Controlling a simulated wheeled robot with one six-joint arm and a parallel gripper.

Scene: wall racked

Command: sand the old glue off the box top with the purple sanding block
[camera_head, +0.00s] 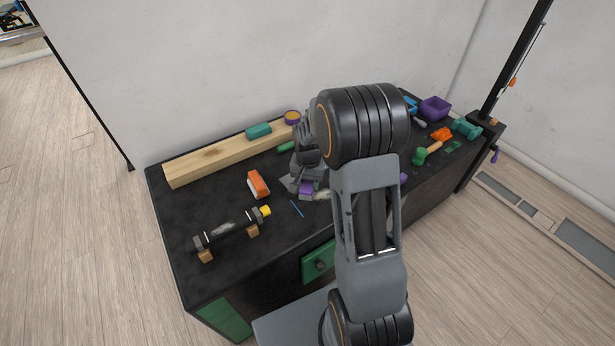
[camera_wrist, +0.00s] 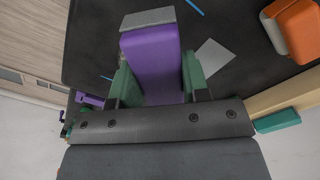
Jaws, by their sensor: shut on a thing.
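The purple sanding block (camera_wrist: 151,60), with a grey end face, is between the green fingers of my gripper (camera_wrist: 158,76) in the wrist view. The fingers are shut on its sides. In the head view, my gripper (camera_head: 306,178) is low over the middle of the dark bench, with the purple block (camera_head: 306,189) showing at its tip. A pale smear (camera_head: 322,195) lies just right of the block. I cannot tell whether it is the glue, or whether the block touches anything. I cannot make out the box clearly; my arm hides part of the bench.
A rod (camera_head: 228,233) rests on wooden supports at front left. Several tools crowd the right end.

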